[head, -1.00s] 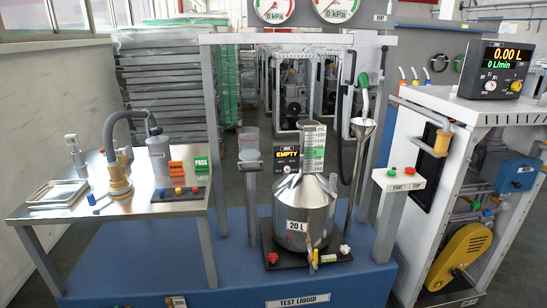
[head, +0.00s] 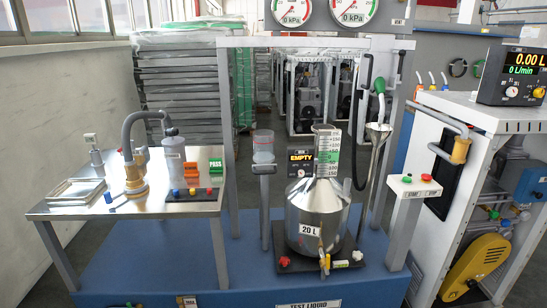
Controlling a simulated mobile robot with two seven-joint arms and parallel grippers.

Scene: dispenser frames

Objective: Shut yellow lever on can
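The silver can (head: 308,207), marked 20 L, stands upright on a black plate (head: 292,266) on the blue platform. A clear graduated neck (head: 326,150) rises from its top. A small yellow lever (head: 327,262) shows low at the can's front, by a brass-coloured tap. It looks roughly upright, but it is too small to tell its exact setting. Neither of my grippers is in view.
A red knob (head: 283,262) and a white-and-red fitting (head: 356,256) flank the lever. A post with START and STOP buttons (head: 415,183) stands right of the can. A steel table (head: 120,208) with a pump stands left.

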